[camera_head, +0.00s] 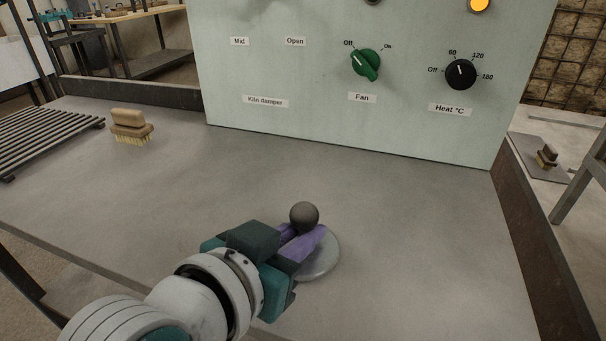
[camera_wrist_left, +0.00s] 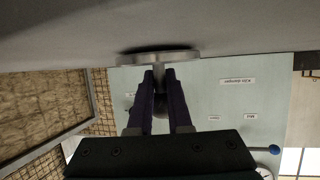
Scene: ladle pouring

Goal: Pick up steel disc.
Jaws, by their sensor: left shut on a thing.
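The steel disc (camera_head: 326,262) is a flat, round grey plate with a dark ball knob (camera_head: 304,215) above it. It is at the front middle of the grey worktop in the head view. My left gripper (camera_head: 305,237) has its purple fingers shut on the stem under the knob. In the left wrist view the disc (camera_wrist_left: 160,58) appears upside down beyond the fingertips, with its stem between them. The disc is at or very near the worktop; I cannot tell whether it touches. My right gripper is not in view.
A pale green control panel (camera_head: 300,70) with a green fan knob (camera_head: 366,64) and a black heat knob (camera_head: 460,73) stands behind. A wooden brush (camera_head: 131,125) and a slatted rack (camera_head: 45,135) are at the left. The worktop (camera_head: 420,240) right of the disc is clear.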

